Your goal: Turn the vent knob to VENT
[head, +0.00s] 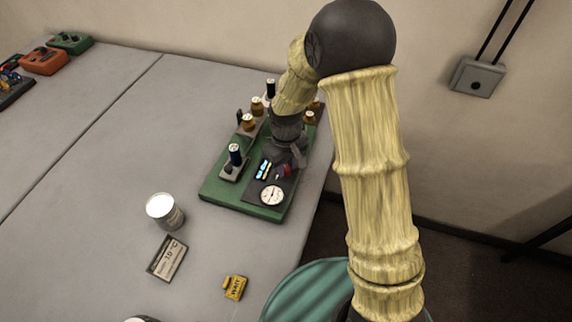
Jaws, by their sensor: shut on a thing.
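A green board (222,191) near the table's right edge carries a dark panel with a round white dial gauge (271,195) and a small blue-lit display (263,169). My gripper (291,163) reaches down over the right side of this board, behind the display and gauge. It is shut on a small part there, most likely the vent knob (285,171), of which only a dark red bit shows. My fingers and wrist hide most of it. The knob's angle and any VENT marking cannot be read.
The table's left middle is clear.

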